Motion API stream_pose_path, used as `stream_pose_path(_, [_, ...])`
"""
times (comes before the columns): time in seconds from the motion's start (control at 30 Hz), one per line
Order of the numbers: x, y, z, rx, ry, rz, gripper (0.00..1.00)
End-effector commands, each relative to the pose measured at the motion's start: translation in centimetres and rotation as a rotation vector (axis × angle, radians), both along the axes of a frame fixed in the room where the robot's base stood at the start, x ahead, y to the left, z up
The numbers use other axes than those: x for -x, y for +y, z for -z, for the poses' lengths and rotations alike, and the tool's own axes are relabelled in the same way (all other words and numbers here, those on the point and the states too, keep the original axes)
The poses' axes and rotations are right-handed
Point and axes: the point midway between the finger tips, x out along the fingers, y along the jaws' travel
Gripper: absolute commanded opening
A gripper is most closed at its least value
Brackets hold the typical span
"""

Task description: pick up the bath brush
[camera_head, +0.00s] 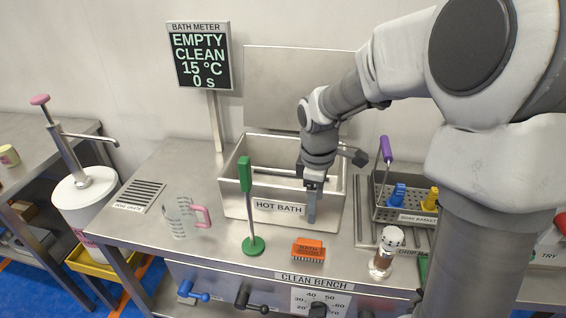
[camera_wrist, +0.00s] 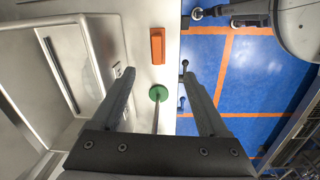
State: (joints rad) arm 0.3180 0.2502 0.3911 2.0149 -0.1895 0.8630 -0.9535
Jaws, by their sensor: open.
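The bath brush (camera_head: 308,250) is a small orange block with lettering and dark bristles. It lies on the steel bench near the front edge, in front of the hot bath. In the wrist view the brush (camera_wrist: 157,46) shows as an orange bar beyond the fingertips, between their lines. My gripper (camera_head: 311,208) points down in front of the hot bath's front wall, above and behind the brush. In the wrist view my gripper (camera_wrist: 158,76) has its two fingers wide apart, with nothing held between them.
A green-handled rod on a round green foot (camera_head: 253,246) stands just left of the brush. The hot bath (camera_head: 236,203), a measuring jug (camera_head: 181,218), a shaker (camera_head: 386,252) and a soak basket (camera_head: 405,214) surround it. Bench edge is close in front.

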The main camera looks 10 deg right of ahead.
Motion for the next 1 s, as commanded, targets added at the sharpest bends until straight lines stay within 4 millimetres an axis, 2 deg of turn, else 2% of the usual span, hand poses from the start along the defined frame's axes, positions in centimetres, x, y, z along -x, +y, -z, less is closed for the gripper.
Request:
stream_pose_path(0.1, [-1.1, 0.1, 2.1, -0.027, 0.031, -0.07, 0.78])
stream_pose_path(0.27, [-1.8, 0.2, 3.3, -0.044, 0.046, -0.118, 0.78])
stream_pose_path(0.37, [-1.8, 0.2, 4.4, -0.045, 0.048, -0.125, 0.78])
stream_pose_path(0.8, [-1.7, 0.3, 13.5, -0.045, 0.05, -0.123, 0.78])
stream_pose_path(1.0, [-1.8, 0.2, 15.4, -0.044, 0.047, -0.123, 0.78])
